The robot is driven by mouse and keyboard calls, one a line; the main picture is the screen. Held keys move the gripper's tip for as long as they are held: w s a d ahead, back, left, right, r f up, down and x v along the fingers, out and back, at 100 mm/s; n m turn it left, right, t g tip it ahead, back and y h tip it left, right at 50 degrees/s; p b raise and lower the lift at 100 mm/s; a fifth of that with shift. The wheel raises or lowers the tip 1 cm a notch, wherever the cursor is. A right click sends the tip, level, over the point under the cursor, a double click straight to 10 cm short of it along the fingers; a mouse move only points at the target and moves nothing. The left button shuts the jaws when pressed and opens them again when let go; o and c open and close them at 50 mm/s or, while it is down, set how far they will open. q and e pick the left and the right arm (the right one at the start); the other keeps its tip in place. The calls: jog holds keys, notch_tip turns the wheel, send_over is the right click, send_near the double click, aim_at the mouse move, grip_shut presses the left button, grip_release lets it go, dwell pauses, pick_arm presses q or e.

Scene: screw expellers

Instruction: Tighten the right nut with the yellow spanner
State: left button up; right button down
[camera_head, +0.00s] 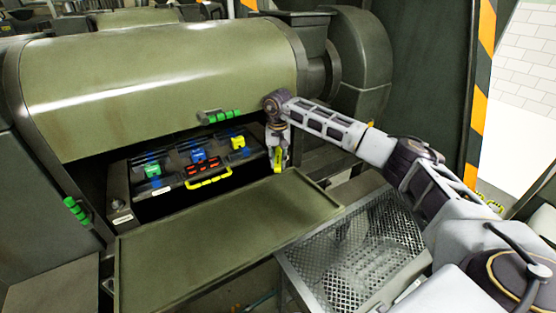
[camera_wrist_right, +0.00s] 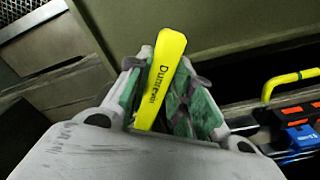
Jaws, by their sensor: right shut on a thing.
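My right gripper (camera_head: 279,158) hangs pointing down at the right end of the machine's open bay. It is shut on the yellow spanner (camera_wrist_right: 163,72), which shows between its green finger pads in the right wrist view, with dark lettering on its face. In the head view only a short yellow piece of the spanner shows at the fingers. The spanner is apart from the coloured fittings in the bay. I cannot make out the right nut for certain in either view. My left gripper is not in view.
A black unit with a yellow handle (camera_head: 208,180) sits in the bay. On it are green (camera_head: 152,170), blue (camera_head: 199,155) and yellow (camera_head: 238,142) fittings. An olive flap (camera_head: 220,240) lies open in front. A mesh tray (camera_head: 350,255) stands at right. The curved cover hangs above.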

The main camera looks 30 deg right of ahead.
jog(key=shift+r+p, duration=0.95)
jog(key=shift+r, duration=1)
jog(key=shift+s, duration=0.2)
dwell(0.5)
jog(key=s+d+r, duration=0.1)
jog(key=s, duration=1.1)
jog(key=shift+s+r+b, duration=0.25)
jog(key=shift+s+b, duration=0.05)
dwell(1.3)
